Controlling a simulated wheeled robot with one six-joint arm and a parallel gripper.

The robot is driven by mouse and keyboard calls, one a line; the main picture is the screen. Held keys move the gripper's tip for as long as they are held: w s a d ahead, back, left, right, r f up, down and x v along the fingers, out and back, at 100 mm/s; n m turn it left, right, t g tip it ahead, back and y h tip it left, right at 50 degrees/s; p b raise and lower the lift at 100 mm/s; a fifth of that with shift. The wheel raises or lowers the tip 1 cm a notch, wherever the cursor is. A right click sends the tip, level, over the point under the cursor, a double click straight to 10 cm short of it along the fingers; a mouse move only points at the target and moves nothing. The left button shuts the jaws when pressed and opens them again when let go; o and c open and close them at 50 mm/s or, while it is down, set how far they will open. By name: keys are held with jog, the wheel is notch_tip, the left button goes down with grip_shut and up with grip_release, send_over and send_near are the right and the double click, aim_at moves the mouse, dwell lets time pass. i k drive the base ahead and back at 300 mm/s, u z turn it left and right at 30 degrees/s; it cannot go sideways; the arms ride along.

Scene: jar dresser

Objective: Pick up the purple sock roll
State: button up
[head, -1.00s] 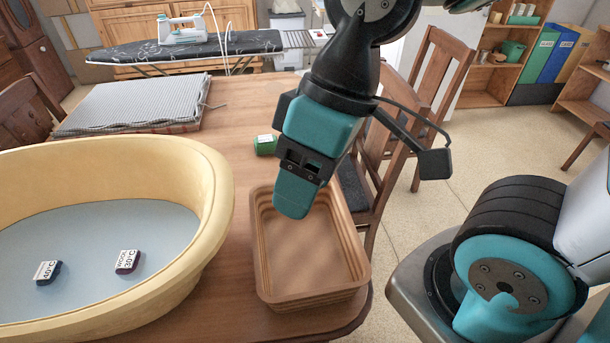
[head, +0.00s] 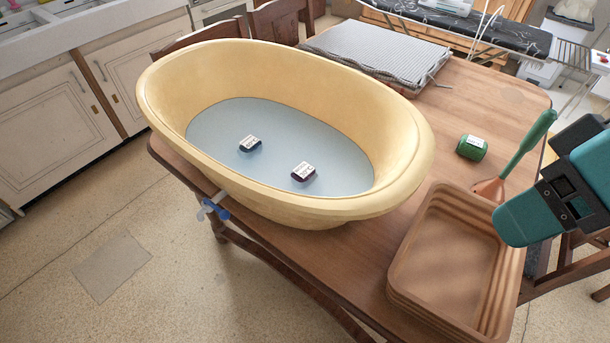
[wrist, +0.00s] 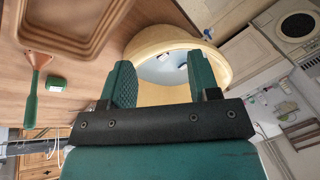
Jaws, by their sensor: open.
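The purple sock roll (head: 303,174) has a white label and sits in the pale water of a cream oval tub (head: 410,180). A dark blue roll with a white label (head: 249,145) sits behind it to the left. My gripper (wrist: 162,82) is open and empty in the wrist view. In the head view my gripper (head: 515,222) is at the right edge, above the brown tray and well apart from the roll. The tub (wrist: 165,45) shows beyond the fingers in the wrist view, with a small dark shape inside that I cannot identify.
A ribbed brown tray (head: 405,265) is right of the tub on the wooden table (head: 330,250). A green labelled roll (head: 471,147) and a green-handled plunger-like tool (head: 527,145) are behind it. A grey ribbed mat (head: 375,52) lies at the back. A tap (head: 213,207) projects from the tub's front.

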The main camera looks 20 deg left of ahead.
aim_at(304, 170)
jog(key=k, duration=0.5)
jog(key=u, duration=2.05)
jog(key=i, duration=2.75)
jog(key=z, duration=3.4)
